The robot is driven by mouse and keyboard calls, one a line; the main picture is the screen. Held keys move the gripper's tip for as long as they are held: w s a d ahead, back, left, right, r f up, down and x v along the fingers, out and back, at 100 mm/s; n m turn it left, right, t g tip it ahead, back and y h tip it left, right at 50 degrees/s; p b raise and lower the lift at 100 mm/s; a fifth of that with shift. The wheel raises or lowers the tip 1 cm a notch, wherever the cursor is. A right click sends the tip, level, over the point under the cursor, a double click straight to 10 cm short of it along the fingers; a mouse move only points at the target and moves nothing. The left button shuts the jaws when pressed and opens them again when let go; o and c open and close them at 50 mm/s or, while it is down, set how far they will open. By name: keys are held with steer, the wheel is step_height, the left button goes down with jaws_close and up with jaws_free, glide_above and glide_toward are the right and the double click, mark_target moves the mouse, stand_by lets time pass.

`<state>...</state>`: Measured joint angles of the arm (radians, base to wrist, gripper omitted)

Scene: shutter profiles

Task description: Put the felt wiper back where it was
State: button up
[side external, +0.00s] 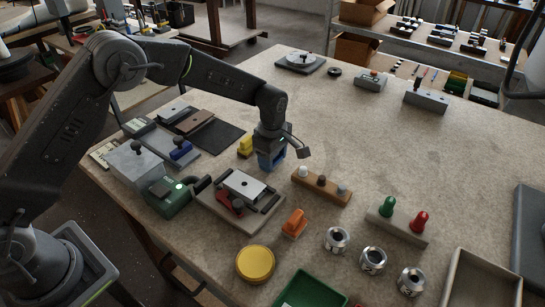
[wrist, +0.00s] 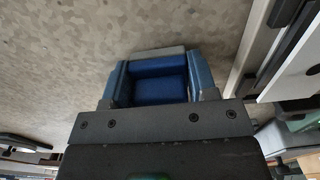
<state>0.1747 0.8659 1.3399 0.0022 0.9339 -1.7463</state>
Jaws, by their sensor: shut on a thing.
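My gripper (side external: 270,160) is low over the bench, between a yellow block (side external: 245,146) and a wooden rack (side external: 321,185). In the wrist view my gripper (wrist: 160,85) is shut on a dark blue block with a grey strip along its far edge (wrist: 158,54). I take this block to be the felt wiper (wrist: 160,88). Its underside is hidden, and I cannot tell whether it touches the bench. In the side view the fingers hide most of it.
Left of my gripper stand a grey board with a blue, black-knobbed piece (side external: 180,150), a green device (side external: 167,197) and a plate fixture (side external: 243,186). An orange piece (side external: 294,223) and several metal cups are in front. Bench beyond the rack is largely clear.

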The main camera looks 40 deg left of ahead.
steer(key=shift+f, duration=0.15)
steer(key=o, duration=1)
steer(key=shift+c, duration=0.2)
